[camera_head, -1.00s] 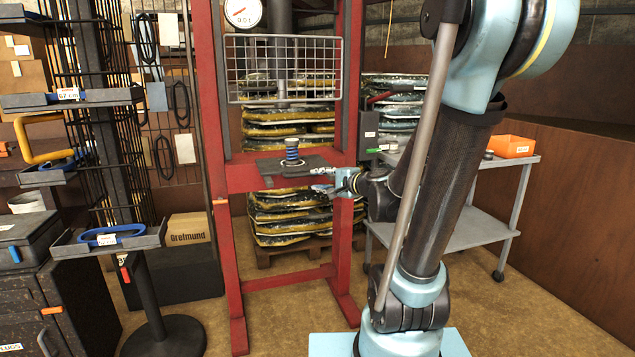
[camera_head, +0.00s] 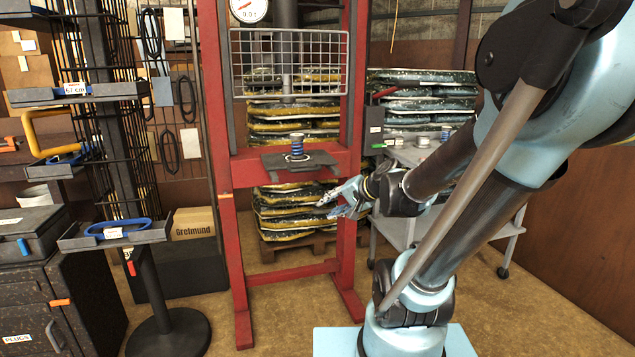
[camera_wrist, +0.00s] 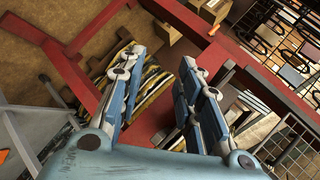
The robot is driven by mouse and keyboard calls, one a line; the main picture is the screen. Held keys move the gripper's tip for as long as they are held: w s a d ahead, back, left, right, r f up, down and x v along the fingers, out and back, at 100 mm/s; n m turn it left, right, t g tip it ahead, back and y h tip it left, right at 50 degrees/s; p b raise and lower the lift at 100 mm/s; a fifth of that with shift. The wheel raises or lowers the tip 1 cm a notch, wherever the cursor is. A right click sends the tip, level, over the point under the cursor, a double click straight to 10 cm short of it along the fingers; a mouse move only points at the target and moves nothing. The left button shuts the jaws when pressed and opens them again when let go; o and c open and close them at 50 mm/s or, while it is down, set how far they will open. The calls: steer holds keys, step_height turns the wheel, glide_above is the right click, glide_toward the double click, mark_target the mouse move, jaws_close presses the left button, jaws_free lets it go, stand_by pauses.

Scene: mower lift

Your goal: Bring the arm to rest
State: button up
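My gripper (camera_head: 334,203) is in front of the right post of the red press frame (camera_head: 345,245), below the level of its crossbeam. In the wrist view its two blue-grey fingers (camera_wrist: 158,92) stand apart with nothing between them. The spring with a blue coil (camera_head: 297,147) stands upright on the dark plate (camera_head: 273,162) on the press crossbeam, apart from the gripper. My arm reaches in from the right side of the head view.
A grey trolley (camera_head: 395,232) stands right of the press. Stacked bags (camera_head: 290,222) lie behind the press. A stand with trays (camera_head: 160,234) holding blue rings is at the left. A mesh guard (camera_head: 290,62) hangs above the spring. Floor in front is clear.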

steer(key=s+d+f+n+g+h, duration=0.2)
steer(key=s+d+f+h, duration=0.2)
steer(key=s+d, duration=0.3)
steer(key=s+d+f+n+g+h, duration=0.3)
steer(key=s+d+f, duration=0.1)
steer(key=s+d, duration=0.3)
steer(key=s, duration=0.2)
steer(key=shift+s+d+g+h, duration=0.2)
steer(key=shift+s+g+h, duration=0.1)
steer(key=shift+s+h, duration=0.1)
steer(key=shift+f, duration=0.1)
steer(key=shift+w+f, duration=0.2)
steer(key=shift+w, duration=0.25)
